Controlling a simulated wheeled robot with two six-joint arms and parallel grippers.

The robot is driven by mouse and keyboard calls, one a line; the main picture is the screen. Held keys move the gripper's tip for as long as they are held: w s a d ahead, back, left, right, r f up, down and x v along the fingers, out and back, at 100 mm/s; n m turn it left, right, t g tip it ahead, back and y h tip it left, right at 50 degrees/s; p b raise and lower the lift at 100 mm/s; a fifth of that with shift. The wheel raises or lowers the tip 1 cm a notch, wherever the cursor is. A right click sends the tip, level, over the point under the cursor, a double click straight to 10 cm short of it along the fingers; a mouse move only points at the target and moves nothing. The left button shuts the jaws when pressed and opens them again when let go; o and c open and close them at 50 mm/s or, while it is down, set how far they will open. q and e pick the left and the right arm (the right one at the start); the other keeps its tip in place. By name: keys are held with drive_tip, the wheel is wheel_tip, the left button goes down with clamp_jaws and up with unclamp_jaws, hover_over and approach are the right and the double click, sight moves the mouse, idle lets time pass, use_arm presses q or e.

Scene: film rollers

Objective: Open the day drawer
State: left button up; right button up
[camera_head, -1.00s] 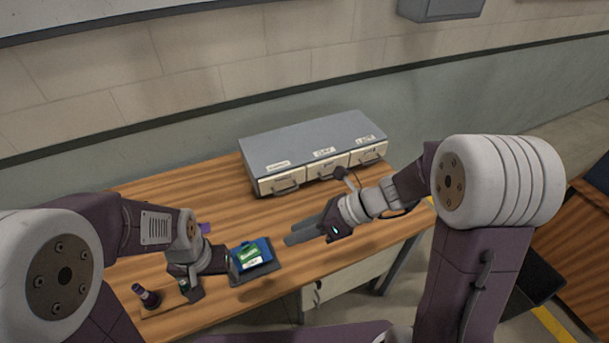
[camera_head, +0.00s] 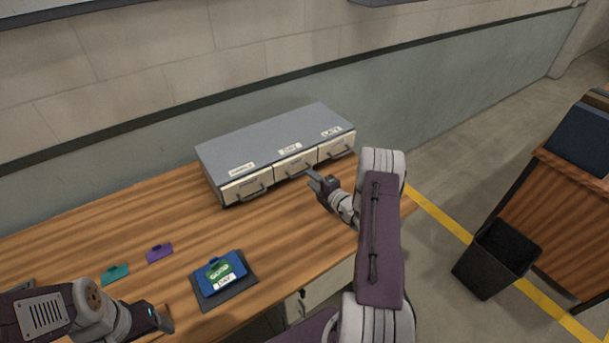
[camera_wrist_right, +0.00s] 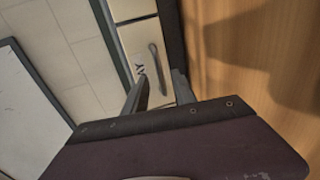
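The grey drawer cabinet (camera_head: 270,143) stands at the back of the wooden table with three cream-fronted drawers side by side. The middle one, the day drawer (camera_head: 282,170), is shut and has a bar handle (camera_head: 300,173). In the right wrist view, the day drawer front (camera_wrist_right: 143,42) shows part of its label, and its handle (camera_wrist_right: 157,66) lies just beyond my fingers. My right gripper (camera_head: 314,182) is open, just in front of that handle; its spread fingers also show in the wrist view (camera_wrist_right: 160,88). My left gripper (camera_head: 163,322) is low at the left, its finger gap unclear.
A black bin (camera_head: 497,257) stands on the floor at right. The tabletop before the cabinet is clear.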

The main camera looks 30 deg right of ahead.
drive_tip(key=shift+x, duration=2.2)
clamp_jaws()
